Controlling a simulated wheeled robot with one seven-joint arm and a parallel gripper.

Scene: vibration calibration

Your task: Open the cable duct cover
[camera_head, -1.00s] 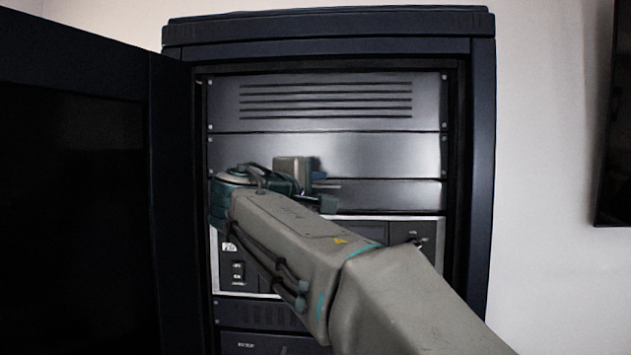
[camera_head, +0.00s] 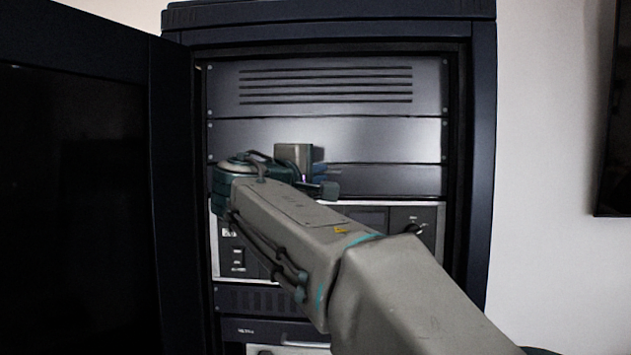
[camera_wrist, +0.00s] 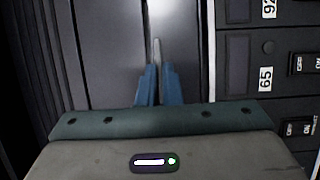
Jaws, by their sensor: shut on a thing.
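The cable duct cover appears to be one of the plain dark grey panels (camera_head: 385,140) in the middle of the open rack, below the slotted panel; I cannot tell exactly which strip is the cover. My gripper (camera_head: 325,172) is in front of these panels, partly hidden by my own wrist. In the wrist view, its two blue fingers (camera_wrist: 158,80) are close together around a thin metallic edge or tab (camera_wrist: 157,52) at the seam between a darker and a lighter panel. No clear gap shows between the panels.
The rack door (camera_head: 80,200) stands open at the left. A unit with switches and a knob (camera_head: 408,228) sits just below my gripper. The rack's right post (camera_head: 480,180) is close to my arm. A dark screen (camera_head: 612,120) hangs on the right wall.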

